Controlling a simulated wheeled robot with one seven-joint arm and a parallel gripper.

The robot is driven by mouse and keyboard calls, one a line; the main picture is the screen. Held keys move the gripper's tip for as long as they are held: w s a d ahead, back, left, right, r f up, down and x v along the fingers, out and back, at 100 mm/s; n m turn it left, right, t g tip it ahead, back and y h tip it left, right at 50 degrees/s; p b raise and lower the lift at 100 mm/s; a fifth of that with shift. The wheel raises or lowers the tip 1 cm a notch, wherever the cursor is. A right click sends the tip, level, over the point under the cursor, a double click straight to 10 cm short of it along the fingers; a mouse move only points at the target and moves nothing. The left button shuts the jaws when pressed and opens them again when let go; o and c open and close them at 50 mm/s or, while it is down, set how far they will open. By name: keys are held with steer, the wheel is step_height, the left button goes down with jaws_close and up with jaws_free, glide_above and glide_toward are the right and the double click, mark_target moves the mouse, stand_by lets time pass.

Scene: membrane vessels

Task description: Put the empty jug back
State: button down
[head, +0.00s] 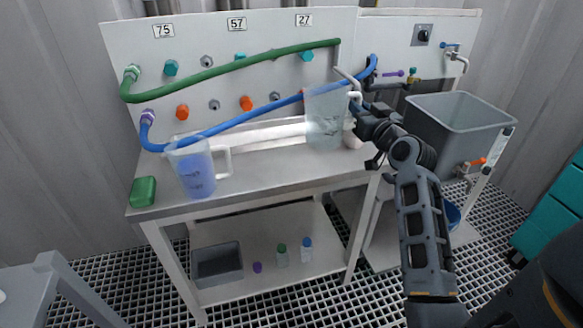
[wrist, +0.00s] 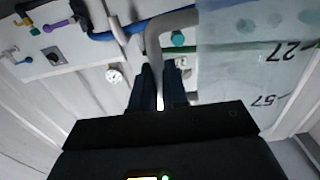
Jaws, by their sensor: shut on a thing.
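A translucent jug (head: 325,122) is at the right end of the white bench (head: 270,172), with its handle to the right. My gripper (head: 356,104) is shut on this jug's handle. The wrist view shows the pale handle (wrist: 158,45) between my fingers (wrist: 160,88), and the clear jug wall (wrist: 240,60) beside it. I see no liquid in it. I cannot tell whether its base touches the bench. A second jug (head: 195,172), blue-tinted, stands upright at the bench's left front, its handle to the right.
A green hose (head: 230,67) and a blue hose (head: 250,121) cross in front of the white panel (head: 215,50) with its coloured ports. A green block (head: 143,191) lies at the bench's left end. A grey sink (head: 455,125) stands right. The bench's front middle is clear.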

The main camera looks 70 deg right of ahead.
mark_target(315, 132)
steer(key=w+a+f+p, duration=0.1)
steer(key=w+f, duration=0.1)
steer(key=w, duration=0.1)
steer(key=w+a+f+p, duration=0.1)
steer(key=w+a+f, duration=0.1)
steer(key=w, duration=0.1)
steer(key=w+a+f+p, duration=0.1)
steer(key=w+f, duration=0.1)
steer(key=w, duration=0.1)
steer(key=shift+w+a+f, duration=0.1)
steer(key=shift+w+a, duration=0.25)
steer(key=shift+w+f+b, duration=0.1)
steer(key=shift+f+b, duration=0.75)
steer(key=shift+f, duration=1.25)
steer(key=shift+a+f, duration=0.1)
steer(key=shift+f, duration=0.1)
steer(key=c, duration=1.1)
jaws_free()
steer(key=shift+c, duration=0.2)
steer(key=shift+r, duration=0.15)
